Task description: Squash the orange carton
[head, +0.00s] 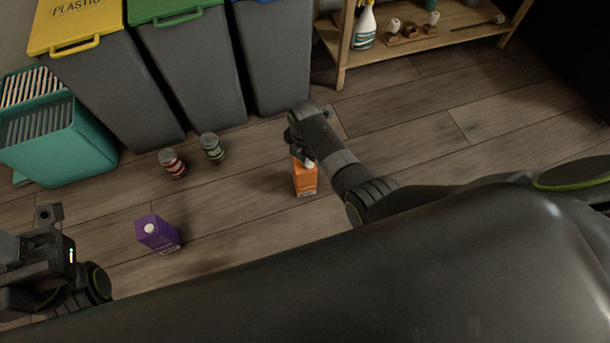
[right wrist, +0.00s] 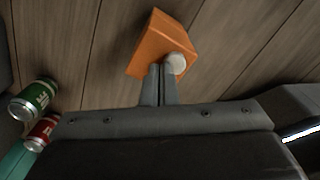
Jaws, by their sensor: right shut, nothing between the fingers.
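The orange carton (head: 305,180) stands upright on the wooden floor in the head view, with a white cap near its top. In the right wrist view the orange carton (right wrist: 160,42) lies just beyond my fingertips, its white cap (right wrist: 175,63) beside them. My right gripper (head: 302,160) is shut and empty, right at the top of the carton; whether it touches the carton I cannot tell. In the right wrist view its closed fingers (right wrist: 160,75) overlap the carton's edge. My left gripper (head: 45,225) is at the far left; its finger opening does not show clearly.
A purple carton (head: 158,234) stands at the left. A red can (head: 172,163) and a green can (head: 212,147) stand near the grey bins (head: 190,75). A teal crate (head: 60,140) is at the far left, a wooden shelf (head: 420,48) at the back right. Floor right of my arm is clear.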

